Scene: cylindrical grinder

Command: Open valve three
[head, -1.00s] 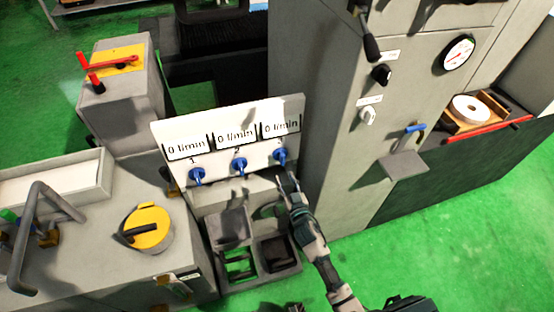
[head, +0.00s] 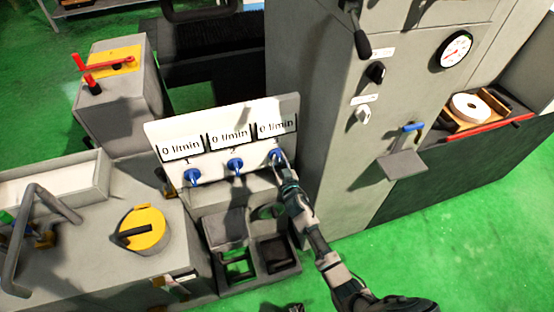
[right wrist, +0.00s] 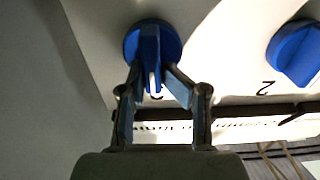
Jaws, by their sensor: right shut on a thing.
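The white valve panel (head: 208,167) carries three blue valves in a row, each under a display reading 0 l/min. Valve three (head: 275,154) is the rightmost in the head view. In the right wrist view valve three (right wrist: 152,40) is a round blue knob with a raised handle. My right gripper (head: 280,160) is at valve three, its two fingers closed on the blue handle, as the right wrist view (right wrist: 152,78) shows. The numeral under the knob is partly hidden by the fingers. Valve two (head: 235,164) and valve one (head: 192,177) stand to the left. My left gripper is not seen.
A tall grey machine cabinet (head: 310,100) stands close to the right of the panel. Grey trays (head: 272,252) sit below the panel. A grey bench with a yellow round cap (head: 143,229) is at the left. Green floor is open at lower right.

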